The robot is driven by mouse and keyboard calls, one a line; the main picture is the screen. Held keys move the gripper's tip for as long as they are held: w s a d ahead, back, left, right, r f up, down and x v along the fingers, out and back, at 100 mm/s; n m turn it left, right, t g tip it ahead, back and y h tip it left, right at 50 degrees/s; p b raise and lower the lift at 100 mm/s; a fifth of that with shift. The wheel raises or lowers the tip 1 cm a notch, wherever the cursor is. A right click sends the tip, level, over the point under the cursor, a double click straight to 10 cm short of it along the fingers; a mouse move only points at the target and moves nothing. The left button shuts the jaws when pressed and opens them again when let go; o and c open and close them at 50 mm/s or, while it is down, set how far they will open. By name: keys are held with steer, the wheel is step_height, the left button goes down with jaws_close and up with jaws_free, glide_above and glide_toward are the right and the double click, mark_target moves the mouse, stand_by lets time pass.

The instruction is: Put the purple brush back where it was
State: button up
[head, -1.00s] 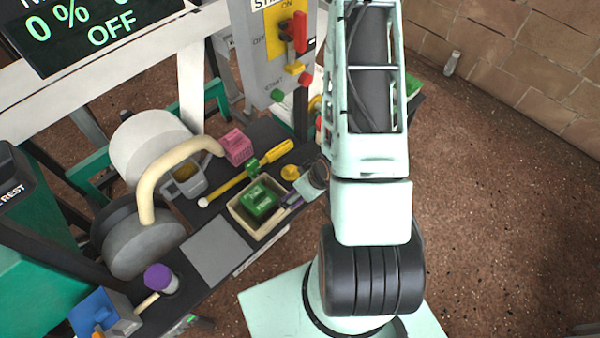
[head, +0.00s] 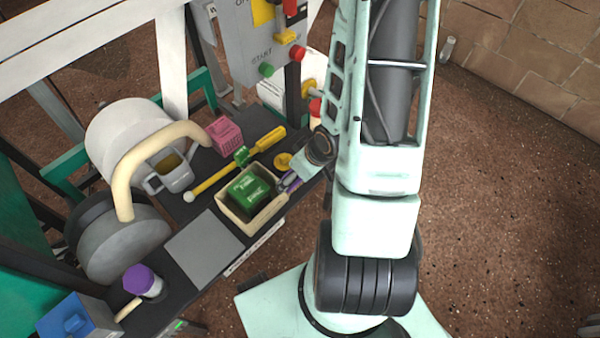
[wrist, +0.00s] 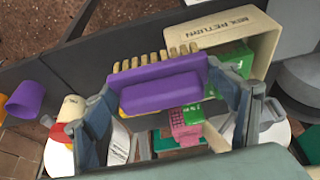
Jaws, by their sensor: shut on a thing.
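My gripper (head: 290,182) is shut on the purple brush (wrist: 160,92), which lies across between the two fingers in the wrist view. The brush has a purple back and handle block, and a row of tan bristles (wrist: 158,57) points toward the top of that picture. In the head view the gripper and brush are small and partly hidden by my arm, just right of the cream tray (head: 262,220). I cannot tell whether the brush touches anything below it.
The tray, lettered "BOX RETURN", holds a green box (head: 250,190). A grey square (head: 205,248) lies left of it, looking bare. A control box (head: 262,50) rises behind.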

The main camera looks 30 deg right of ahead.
steer(key=w, duration=0.1)
steer(key=w+d+f, duration=0.1)
steer(key=w+d, duration=0.1)
steer(key=shift+f, duration=0.4)
steer(key=w+d+f, duration=0.1)
steer(key=w+f+b, duration=0.1)
steer(key=w+f, duration=0.1)
steer(key=w+d+f, duration=0.1)
steer(key=f, duration=0.1)
steer(key=shift+w+d+f, duration=0.1)
steer(key=shift+w+d, duration=0.1)
steer(key=shift+d, duration=0.1)
steer(key=shift+w+d+f+b, duration=0.2)
steer(key=shift+f+b, duration=0.35)
steer(key=shift+f, duration=0.45)
steer(key=shift+w+d+f+b, duration=0.15)
steer(key=shift+f+b, duration=0.4)
steer(key=shift+f, duration=0.45)
steer(key=shift+a, duration=0.1)
steer(key=shift+f, duration=0.25)
steer(key=o, duration=1.1)
steer(key=shift+r, duration=0.1)
steer(key=shift+o, duration=0.2)
steer(key=shift+r, duration=0.15)
